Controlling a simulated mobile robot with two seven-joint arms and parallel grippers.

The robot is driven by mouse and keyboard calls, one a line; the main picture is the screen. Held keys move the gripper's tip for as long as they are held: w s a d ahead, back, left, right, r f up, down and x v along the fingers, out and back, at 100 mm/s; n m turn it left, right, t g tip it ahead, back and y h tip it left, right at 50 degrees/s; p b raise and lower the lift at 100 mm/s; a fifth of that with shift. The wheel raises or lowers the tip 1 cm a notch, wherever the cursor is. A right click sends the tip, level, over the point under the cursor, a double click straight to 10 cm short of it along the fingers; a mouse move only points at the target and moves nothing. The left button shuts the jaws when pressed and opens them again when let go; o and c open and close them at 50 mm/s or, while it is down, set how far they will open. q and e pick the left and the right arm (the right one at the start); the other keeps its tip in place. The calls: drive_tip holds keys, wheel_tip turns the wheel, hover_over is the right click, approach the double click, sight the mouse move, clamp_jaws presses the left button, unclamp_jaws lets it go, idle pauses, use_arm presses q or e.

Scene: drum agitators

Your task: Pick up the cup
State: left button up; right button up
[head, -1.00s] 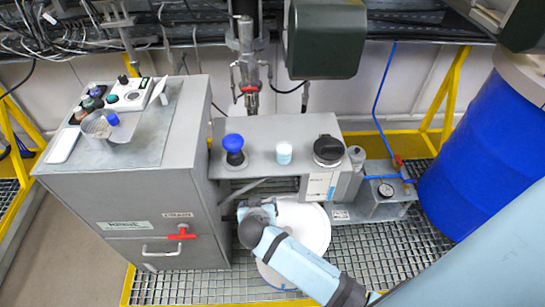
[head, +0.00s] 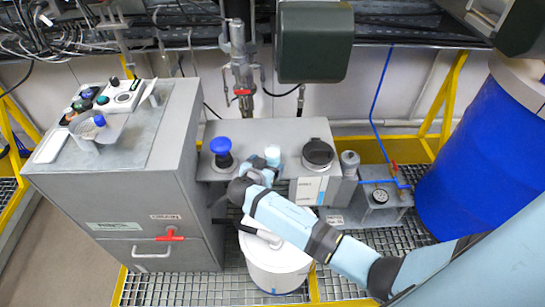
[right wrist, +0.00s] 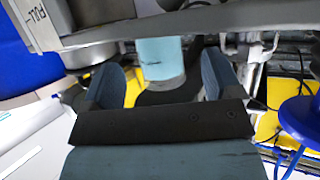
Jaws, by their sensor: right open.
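The cup (head: 272,154) is small and pale blue with a whitish top. It stands on the grey metal shelf (head: 290,135) between the blue mushroom-shaped knob and the black-topped canister. My right gripper (head: 264,170) is at the shelf's front edge, just in front of the cup, and partly covers its lower part. In the right wrist view the cup (right wrist: 161,62) shows between and beyond the two open fingers (right wrist: 165,82). I cannot tell whether either finger touches it. My left gripper is not in view.
The blue knob (head: 221,150) stands left of the cup, and the black-topped canister (head: 318,154) stands close on its right. A grey cabinet (head: 140,200) is at the left. A white drum (head: 275,265) is below my right forearm. A dark green box (head: 314,45) hangs above the shelf.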

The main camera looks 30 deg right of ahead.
sight(269, 160)
drive_tip(key=x, duration=0.2)
drive_tip(key=p+x, duration=0.1)
drive_tip(key=x, duration=0.1)
drive_tip(key=shift+d+r, duration=0.15)
drive_tip(key=shift+r, duration=0.2)
drive_tip(key=shift+w+d+f, duration=0.25)
drive_tip(key=c, duration=1)
drive_tip(key=shift+c, duration=0.3)
drive_tip(key=shift+r, duration=0.25)
